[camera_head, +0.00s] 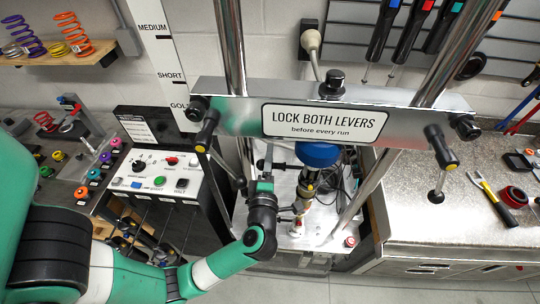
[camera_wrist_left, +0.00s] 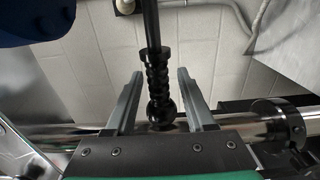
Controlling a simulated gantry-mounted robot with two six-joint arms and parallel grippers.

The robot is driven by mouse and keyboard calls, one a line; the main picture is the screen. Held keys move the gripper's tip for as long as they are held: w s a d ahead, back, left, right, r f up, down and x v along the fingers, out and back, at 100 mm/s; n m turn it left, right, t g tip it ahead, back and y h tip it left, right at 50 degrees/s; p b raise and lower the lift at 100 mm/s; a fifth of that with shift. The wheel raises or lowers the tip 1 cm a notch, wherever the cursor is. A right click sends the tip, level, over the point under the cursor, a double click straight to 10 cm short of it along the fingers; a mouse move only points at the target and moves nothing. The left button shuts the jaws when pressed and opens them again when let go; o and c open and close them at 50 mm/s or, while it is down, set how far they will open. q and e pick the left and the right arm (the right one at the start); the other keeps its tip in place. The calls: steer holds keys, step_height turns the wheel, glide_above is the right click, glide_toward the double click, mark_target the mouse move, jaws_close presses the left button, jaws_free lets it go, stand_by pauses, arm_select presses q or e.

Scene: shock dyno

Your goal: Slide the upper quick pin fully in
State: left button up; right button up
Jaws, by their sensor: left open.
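My left gripper (camera_head: 266,165) is beside the test stand's left chrome post, left of the blue cylinder (camera_head: 317,153) and the upright shock (camera_head: 306,190). In the left wrist view the gripper (camera_wrist_left: 160,73) is open, with two grey fingers apart. A black ribbed rod with a rounded end (camera_wrist_left: 158,85) shows between them, with gaps on both sides; I cannot tell whether it is the upper quick pin. No quick pin can be clearly made out in the head view, where the arm and crossbar cover part of the stand. My right gripper is not in view.
A metal crossbar (camera_head: 232,121) with black levers (camera_head: 441,147) spans the chrome posts above the shock. A control box (camera_head: 160,182) stands left. In the wrist view, a black collar (camera_wrist_left: 278,124) sits right.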

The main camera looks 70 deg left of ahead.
arm_select(q)
steer(key=shift+w+a, duration=0.2)
steer(key=shift+a, duration=0.2)
steer(key=shift+w, duration=0.1)
jaws_close()
stand_by(1.1)
